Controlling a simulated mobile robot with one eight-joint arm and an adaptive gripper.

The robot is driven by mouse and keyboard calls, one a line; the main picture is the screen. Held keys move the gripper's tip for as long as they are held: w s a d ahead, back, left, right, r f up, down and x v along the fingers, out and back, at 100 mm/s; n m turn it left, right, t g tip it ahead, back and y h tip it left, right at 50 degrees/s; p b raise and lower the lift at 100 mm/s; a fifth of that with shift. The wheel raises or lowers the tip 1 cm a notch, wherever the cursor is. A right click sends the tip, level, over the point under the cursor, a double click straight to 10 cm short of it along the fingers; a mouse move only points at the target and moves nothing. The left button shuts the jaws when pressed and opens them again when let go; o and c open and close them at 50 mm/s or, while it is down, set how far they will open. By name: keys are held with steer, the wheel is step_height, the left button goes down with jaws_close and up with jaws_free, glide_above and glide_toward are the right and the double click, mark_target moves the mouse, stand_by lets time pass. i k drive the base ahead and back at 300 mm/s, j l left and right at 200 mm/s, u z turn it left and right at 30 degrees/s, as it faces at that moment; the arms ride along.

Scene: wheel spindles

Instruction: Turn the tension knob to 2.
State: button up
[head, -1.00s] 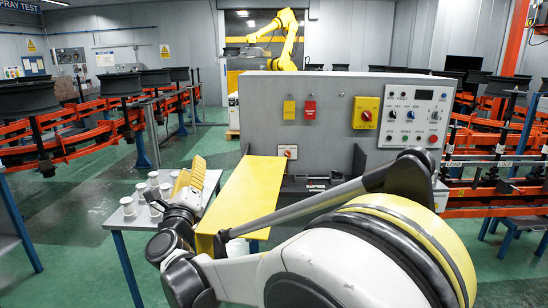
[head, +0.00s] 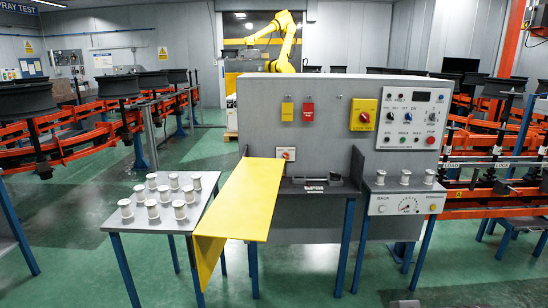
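A grey machine cabinet (head: 265,110) stands ahead in the head view. On the front of a small side table at its right is a white panel (head: 384,209) with a dial knob (head: 407,205) ringed by marks, the word BACK at its left and a small yellow part at its right. An upper control panel (head: 412,138) carries several small knobs and buttons and a dark display. The labels are too small to tell which knob is the tension knob, and no setting can be read. My gripper is not in view.
White spools stand on a grey table (head: 125,218) at left and beside the dial panel (head: 380,177). A yellow sloping sheet (head: 245,205) juts forward between. A red knob on a yellow plate (head: 364,115) sits on the cabinet.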

mark_target(334, 176)
steer(key=i+j+u, duration=0.15)
steer(key=u, duration=0.3)
steer(key=i+j+u, duration=0.2)
steer(key=u, duration=0.25)
steer(key=i+j+u, duration=0.1)
steer(key=u, duration=0.4)
steer(key=i+j+u, duration=0.15)
steer(key=i, duration=0.35)
steer(key=i+u, duration=0.15)
steer(key=i, duration=0.3)
steer(key=i+l+z, duration=0.1)
steer(key=z, duration=0.3)
steer(key=i+z, duration=0.15)
steer(key=z, duration=0.25)
steer(key=i+z, duration=0.15)
steer(key=z, duration=0.25)
steer(key=i+z, duration=0.15)
steer(key=z, duration=0.25)
steer(key=i+l+z, duration=0.1)
steer(key=i+l, duration=0.05)
steer(key=l, duration=0.05)
